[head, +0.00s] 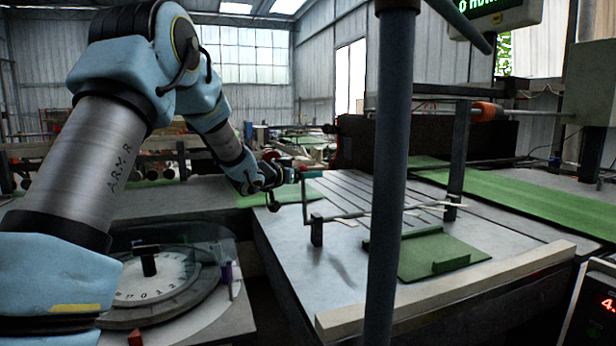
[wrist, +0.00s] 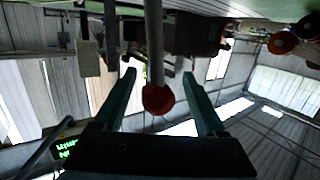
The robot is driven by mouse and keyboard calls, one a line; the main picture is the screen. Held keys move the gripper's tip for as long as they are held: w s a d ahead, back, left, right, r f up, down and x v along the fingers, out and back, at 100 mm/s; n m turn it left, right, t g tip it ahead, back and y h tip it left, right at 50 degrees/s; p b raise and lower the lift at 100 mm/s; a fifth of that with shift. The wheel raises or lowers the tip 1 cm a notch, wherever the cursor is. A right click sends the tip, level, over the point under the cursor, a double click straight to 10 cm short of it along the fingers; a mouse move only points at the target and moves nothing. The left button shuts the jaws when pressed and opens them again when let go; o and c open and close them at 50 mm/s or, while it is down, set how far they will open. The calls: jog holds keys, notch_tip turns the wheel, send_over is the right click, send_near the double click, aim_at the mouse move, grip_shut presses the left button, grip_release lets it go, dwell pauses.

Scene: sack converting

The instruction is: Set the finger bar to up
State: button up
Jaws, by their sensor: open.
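The finger bar (head: 345,217) is a thin grey rod low across the slotted table. Pale fingers stick out from it near the table top. A crank-like lever (head: 305,203) rises at its left end. In the wrist view, a grey rod (wrist: 154,45) with a red ball knob (wrist: 158,99) lies between my two green fingers. My gripper (head: 299,174) is at the lever's upper end in the head view. It is open, with a finger on each side of the rod in the wrist view (wrist: 159,73). Contact cannot be told, and the head view is too small to separate knob from fingers.
A dark upright post (head: 390,170) stands in front of the table. A green mat (head: 440,255) with raised blocks lies on the table, with a pale wooden rail (head: 450,290) along the front edge. A round dial (head: 160,280) is at lower left under my arm.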

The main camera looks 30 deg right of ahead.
jog(key=b+v, duration=0.2)
jog(key=v, duration=0.7)
jog(key=shift+a+b, duration=0.2)
jog(key=shift+b, duration=0.1)
jog(key=shift+f, duration=0.1)
jog(key=a+f+n+t+y, duration=0.1)
jog(key=a+f+n+y, duration=0.4)
jog(key=a, duration=0.7)
jog(key=a+f+n+t+y, duration=0.1)
jog(key=a+f+n+y, duration=0.1)
jog(key=a+f+y, duration=0.65)
jog(key=s+a+f+n+g, duration=0.2)
jog(key=s+a+f+g, duration=0.1)
jog(key=s+a, duration=0.5)
jog(key=s+a+f+n+g+y, duration=0.1)
jog(key=s+a+f+n+g, duration=0.1)
jog(key=s+a, duration=0.7)
jog(key=s+f+g, duration=0.1)
jog(key=s+g, duration=0.1)
jog(key=s, duration=0.2)
jog(key=shift+s+a+f+n+g, duration=0.3)
jog(key=shift+s, duration=0.1)
